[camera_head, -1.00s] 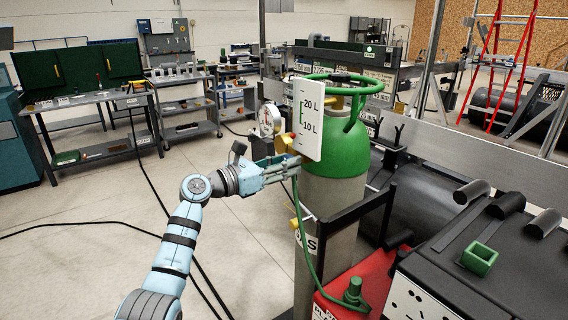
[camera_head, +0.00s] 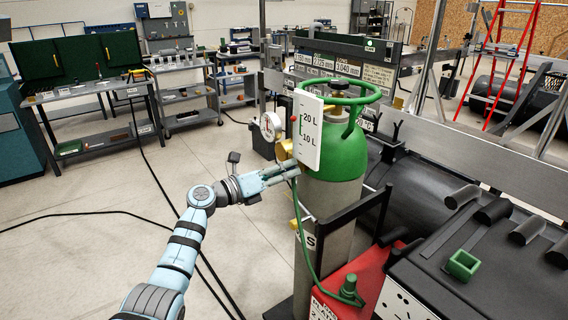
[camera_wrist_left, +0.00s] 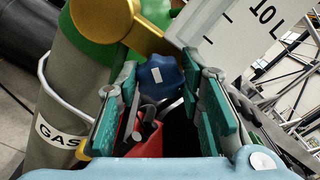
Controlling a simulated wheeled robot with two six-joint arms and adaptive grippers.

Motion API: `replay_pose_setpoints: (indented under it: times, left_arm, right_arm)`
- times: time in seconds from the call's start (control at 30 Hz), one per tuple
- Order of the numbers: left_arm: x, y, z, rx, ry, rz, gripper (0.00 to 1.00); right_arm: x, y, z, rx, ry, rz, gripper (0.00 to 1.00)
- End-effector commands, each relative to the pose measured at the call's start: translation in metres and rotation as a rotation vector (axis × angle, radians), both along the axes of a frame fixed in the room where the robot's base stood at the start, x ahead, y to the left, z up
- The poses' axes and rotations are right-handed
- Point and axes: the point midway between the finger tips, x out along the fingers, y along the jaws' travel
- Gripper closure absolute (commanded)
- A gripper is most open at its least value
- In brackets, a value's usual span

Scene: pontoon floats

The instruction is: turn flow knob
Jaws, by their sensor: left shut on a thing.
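The flow knob (camera_wrist_left: 161,82) is blue with a white mark and shows between my left fingertips in the left wrist view; in the head view it is hidden behind the fingers. My left gripper (camera_head: 291,171) is shut on it, just below the brass regulator (camera_head: 284,150) of the green-topped gas cylinder (camera_head: 339,156). A white scale plate (camera_head: 308,131) reads 20 L and 10 L. A red ball (camera_head: 294,118) beside it stands about level with the 20 L mark. My right gripper is not in view.
A round pressure gauge (camera_head: 270,126) sits left of the scale plate. A green hose (camera_head: 298,225) runs down to a red box (camera_head: 350,285). The black cylinder stand (camera_head: 352,215) and a black bench (camera_head: 500,275) are at right. Open floor lies left.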

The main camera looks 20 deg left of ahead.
Motion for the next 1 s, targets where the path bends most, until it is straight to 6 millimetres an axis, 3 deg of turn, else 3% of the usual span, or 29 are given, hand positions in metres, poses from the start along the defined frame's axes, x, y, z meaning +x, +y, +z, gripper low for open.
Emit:
replay_pose_setpoints:
  times: [0.2, 0.7, 0.73, 0.8, 0.87, 1.0]
  left_arm:
    - [0.0003, 0.0005, 0.0011, -0.059, 0.048, 0.001, 0.94]
    - [0.0004, 0.0009, -0.0002, -0.077, 0.062, 0.001, 0.94]
    - [0.0004, 0.0009, -0.0002, -0.077, 0.062, 0.002, 0.64]
    - [0.0004, 0.0009, -0.0002, -0.076, 0.062, 0.002, 0.53]
    - [0.0003, 0.0009, -0.0002, -0.076, 0.061, 0.001, 0.47]
    - [0.0004, 0.0006, -0.0002, -0.076, 0.061, 0.001, 0.47]
  right_arm:
    - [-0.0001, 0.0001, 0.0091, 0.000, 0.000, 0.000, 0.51]
    - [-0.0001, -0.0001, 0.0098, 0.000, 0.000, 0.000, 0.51]
    - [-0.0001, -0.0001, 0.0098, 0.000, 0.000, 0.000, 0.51]
    - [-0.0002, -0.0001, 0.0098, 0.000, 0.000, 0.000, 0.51]
    - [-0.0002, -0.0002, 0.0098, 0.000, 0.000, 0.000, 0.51]
    - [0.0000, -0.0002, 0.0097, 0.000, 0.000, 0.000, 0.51]
